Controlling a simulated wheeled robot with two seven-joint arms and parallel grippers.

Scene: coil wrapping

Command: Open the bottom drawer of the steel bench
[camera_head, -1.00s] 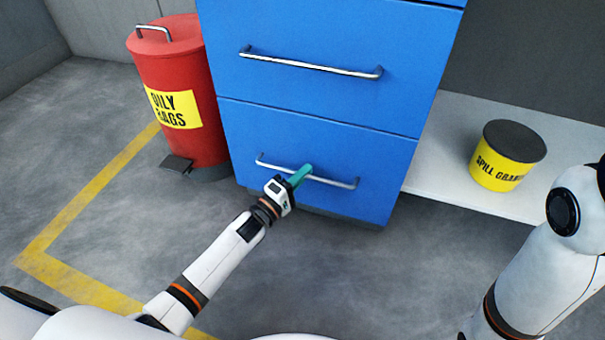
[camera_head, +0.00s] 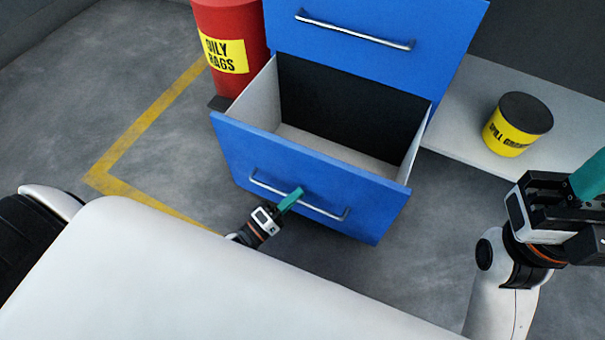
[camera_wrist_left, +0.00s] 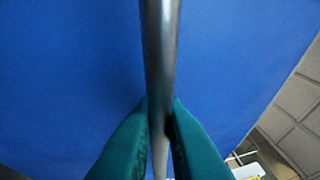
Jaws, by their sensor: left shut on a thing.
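The bottom drawer (camera_head: 235,150) of the blue bench stands pulled well out. Its grey-walled inside shows and looks empty. My left gripper (camera_head: 290,199) is shut on the drawer's metal bar handle (camera_head: 325,212), a little left of the handle's middle. In the left wrist view the green fingers (camera_wrist_left: 160,125) lie on both sides of the handle bar (camera_wrist_left: 160,50), with the blue drawer front (camera_wrist_left: 75,70) behind. My right gripper (camera_head: 590,180) is at the right edge of the head view, away from the bench. Its fingertips are cut off by the frame.
The drawer above, with its own bar handle (camera_head: 355,33), is closed. A red oily-rags bin (camera_head: 228,75) stands left of the bench. A yellow spill granules tub (camera_head: 517,125) sits on a pale low surface (camera_head: 470,110) at right. The grey floor at left is clear.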

